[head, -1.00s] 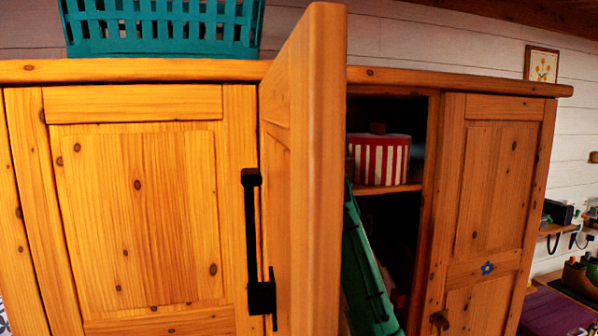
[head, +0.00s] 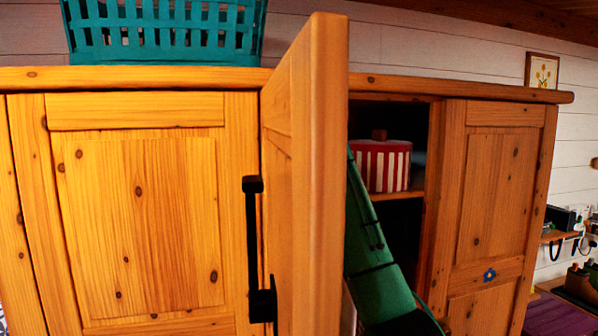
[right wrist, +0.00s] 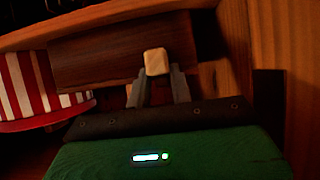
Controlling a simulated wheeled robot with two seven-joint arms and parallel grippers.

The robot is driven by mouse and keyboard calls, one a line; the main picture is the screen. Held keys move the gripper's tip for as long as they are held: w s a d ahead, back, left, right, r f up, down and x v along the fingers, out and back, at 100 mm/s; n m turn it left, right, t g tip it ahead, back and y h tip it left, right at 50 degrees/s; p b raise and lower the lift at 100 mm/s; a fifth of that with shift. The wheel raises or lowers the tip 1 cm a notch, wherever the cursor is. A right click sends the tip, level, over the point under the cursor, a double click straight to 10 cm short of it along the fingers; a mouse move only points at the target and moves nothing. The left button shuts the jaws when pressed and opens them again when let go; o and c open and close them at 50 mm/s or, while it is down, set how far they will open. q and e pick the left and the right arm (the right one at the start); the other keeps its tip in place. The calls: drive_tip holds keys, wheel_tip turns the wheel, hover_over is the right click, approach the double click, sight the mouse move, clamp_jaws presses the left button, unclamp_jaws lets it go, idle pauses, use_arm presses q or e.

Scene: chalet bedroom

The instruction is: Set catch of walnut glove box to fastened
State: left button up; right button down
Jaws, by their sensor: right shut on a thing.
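In the right wrist view, a dark brown wooden box (right wrist: 95,62), which looks like the walnut glove box, lies ahead of my right gripper (right wrist: 155,75). A small cream block (right wrist: 155,61), apparently its catch, sits at the box's front between my fingertips. The right gripper is shut on this block. Whether the catch is fastened cannot be told. In the head view, my green right arm reaches into the open cupboard; its gripper and the walnut box are hidden there. My left gripper is not in view.
An open pine door (head: 322,180) stands out toward me, left of my right arm. A red-and-white striped tin (head: 380,166) sits on the shelf (head: 400,194) and shows left of the gripper in the wrist view (right wrist: 30,85). A teal basket (head: 165,30) stands on top.

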drive_tip(key=c, duration=1.2)
unclamp_jaws()
drive_tip(key=shift+c, duration=0.2)
drive_tip(key=b+v, duration=0.7)
drive_tip(key=v, duration=0.7)
drive_tip(key=shift+b, duration=0.4)
drive_tip(key=shift+w, duration=0.1)
